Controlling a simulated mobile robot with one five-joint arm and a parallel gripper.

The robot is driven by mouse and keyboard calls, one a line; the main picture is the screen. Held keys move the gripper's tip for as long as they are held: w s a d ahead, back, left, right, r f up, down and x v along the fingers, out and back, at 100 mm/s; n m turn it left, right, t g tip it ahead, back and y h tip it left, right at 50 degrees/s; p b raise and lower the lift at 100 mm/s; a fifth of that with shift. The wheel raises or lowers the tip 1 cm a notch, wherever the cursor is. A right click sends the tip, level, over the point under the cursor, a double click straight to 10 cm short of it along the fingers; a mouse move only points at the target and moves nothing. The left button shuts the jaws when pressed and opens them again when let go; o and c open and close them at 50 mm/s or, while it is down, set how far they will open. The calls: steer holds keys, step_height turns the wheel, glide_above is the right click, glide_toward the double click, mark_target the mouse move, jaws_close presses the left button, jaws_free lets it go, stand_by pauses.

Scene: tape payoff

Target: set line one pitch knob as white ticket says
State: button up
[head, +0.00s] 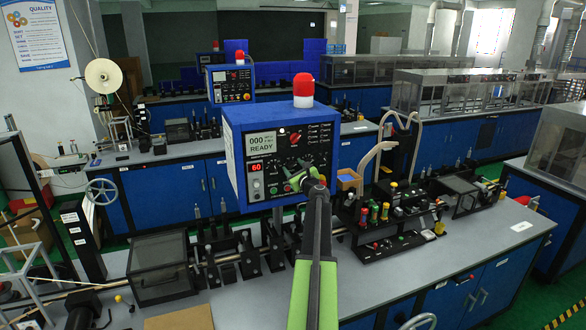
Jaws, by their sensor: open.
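A blue control box (230,170) with a red beacon on top stands above the near bench. Its black face carries a display reading 000 and READY, a red readout (256,168) showing 60, a red knob (295,137) and small labelled controls. My gripper (298,180) is open in front of the lower right of this face, and it hides part of the dial area there. I cannot tell whether it touches a knob. The pitch knob's lettering is too small to read. A white card (522,226) lies on the bench at right; its writing is unreadable, and I cannot tell which paper is the ticket.
A similar blue control box (231,84) stands on the bench behind. The near bench (480,250) carries a dark clear-lidded box (160,270), black rollers and a fixture with coloured knobs (385,215) right of my arm. A tape reel (104,76) hangs at left.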

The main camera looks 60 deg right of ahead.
steer(key=shift+w+d, duration=0.2)
steer(key=shift+w, duration=0.05)
